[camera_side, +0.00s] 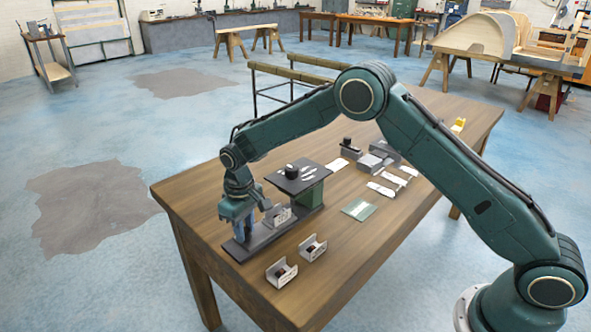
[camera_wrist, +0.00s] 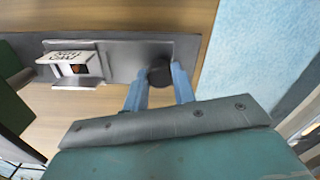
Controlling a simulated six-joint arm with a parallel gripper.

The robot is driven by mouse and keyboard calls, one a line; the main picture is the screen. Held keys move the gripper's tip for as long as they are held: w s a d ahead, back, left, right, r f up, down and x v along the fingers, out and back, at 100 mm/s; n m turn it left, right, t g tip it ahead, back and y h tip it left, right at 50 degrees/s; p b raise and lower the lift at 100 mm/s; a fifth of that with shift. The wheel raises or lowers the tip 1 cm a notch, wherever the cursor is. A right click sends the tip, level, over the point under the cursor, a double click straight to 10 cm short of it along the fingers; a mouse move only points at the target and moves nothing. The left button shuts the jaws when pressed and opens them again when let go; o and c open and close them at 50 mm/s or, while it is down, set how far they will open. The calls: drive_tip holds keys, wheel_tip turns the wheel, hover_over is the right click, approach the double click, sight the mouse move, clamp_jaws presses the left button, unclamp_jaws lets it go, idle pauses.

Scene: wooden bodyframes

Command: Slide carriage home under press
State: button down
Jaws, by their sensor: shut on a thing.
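The carriage (camera_wrist: 120,62) is a flat grey plate on a dark rail (camera_side: 262,236), with a black round knob (camera_wrist: 159,72) at one end. A light grey U-shaped bracket (camera_wrist: 72,64) sits on the plate; it also shows in the side view (camera_side: 278,216). My gripper (camera_wrist: 160,80) has its blue fingers on either side of the knob, shut on it, at the rail's near-left end in the side view (camera_side: 241,232). The press (camera_side: 303,179) has a dark top plate over a green column, right of and behind the bracket. The bracket is clear of the press.
Two loose U-shaped brackets (camera_side: 281,273) (camera_side: 312,247) lie in front of the rail on the wooden table (camera_side: 355,255). A green card (camera_side: 358,209), white pieces (camera_side: 381,188) and grey blocks (camera_side: 370,163) lie farther right. The table edge is close to my gripper.

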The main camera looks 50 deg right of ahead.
drive_tip(key=shift+d, duration=0.65)
drive_tip(key=c, duration=1.1)
unclamp_jaws()
drive_tip(key=shift+c, duration=0.2)
drive_tip(key=shift+r, duration=0.2)
wheel_tip(320, 180, up, 14)
drive_tip(key=shift+f, duration=0.25)
